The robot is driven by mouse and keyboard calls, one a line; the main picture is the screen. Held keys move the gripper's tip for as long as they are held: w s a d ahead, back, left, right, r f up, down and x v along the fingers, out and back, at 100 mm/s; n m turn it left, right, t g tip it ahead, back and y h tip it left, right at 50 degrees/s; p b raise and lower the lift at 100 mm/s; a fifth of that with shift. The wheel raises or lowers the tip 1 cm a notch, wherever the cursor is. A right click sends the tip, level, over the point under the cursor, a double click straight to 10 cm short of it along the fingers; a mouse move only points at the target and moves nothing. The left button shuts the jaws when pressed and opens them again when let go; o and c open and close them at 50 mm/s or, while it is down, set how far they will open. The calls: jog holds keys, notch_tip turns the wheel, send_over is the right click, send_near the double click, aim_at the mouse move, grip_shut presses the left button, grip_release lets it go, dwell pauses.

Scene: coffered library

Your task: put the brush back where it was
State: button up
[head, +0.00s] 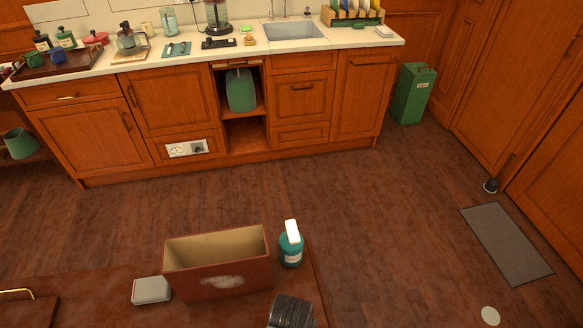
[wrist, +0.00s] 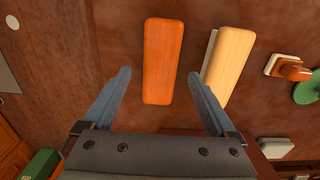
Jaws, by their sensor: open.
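In the wrist view my gripper (wrist: 159,74) is open, its two blue-grey fingers wide apart with nothing held between them. A rounded orange-brown wooden block (wrist: 171,60) lies beyond the fingertips, in line with the gap. A similar pale wooden block (wrist: 229,66) lies to its right, tilted, with a whitish layer along its left side, near the right fingertip. Either may be the brush; I cannot tell which. No brush can be made out in the head view.
In the head view an open reddish-brown box (head: 217,284) stands on the near table, with a grey-white block (head: 151,290) to its left and a teal bottle (head: 291,246) to its right. A cluttered counter (head: 240,47) runs behind. The floor between is clear.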

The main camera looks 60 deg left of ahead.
jog(key=w+d+r+m+t+y, duration=0.15)
jog(key=w+r+t, duration=0.25)
jog(key=w+r, duration=0.7)
jog(key=w+r+m+t+y, duration=0.1)
jog(key=w+r+m+t, duration=0.35)
jog(key=r, duration=1.15)
jog(key=w+d+r+m+t+y, duration=0.15)
jog(key=w+r+t, duration=0.35)
jog(key=w+r, duration=0.65)
jog(key=s+d+r+m+t, duration=0.1)
jog(key=d+r+t, duration=0.2)
jog(key=r, duration=0.5)
jog(key=s+d+r+m+t+h, duration=0.1)
jog(key=d+r+t, duration=0.15)
jog(key=r, duration=0.55)
jog(key=s+d+r+m+t, duration=0.1)
jog(key=d+r+t, duration=0.15)
jog(key=r, duration=0.55)
jog(key=s+d+r+m+t+h, duration=0.1)
jog(key=s+d+r+t, duration=0.2)
jog(key=r, duration=0.4)
jog(key=s+d+r+m+t+h, duration=0.2)
jog(key=s+d+r+t, duration=0.1)
jog(key=s+r, duration=0.3)
jog(key=shift+s+d+r, duration=0.2)
jog(key=shift+d+r, duration=0.3)
jog(key=shift+r, duration=0.2)
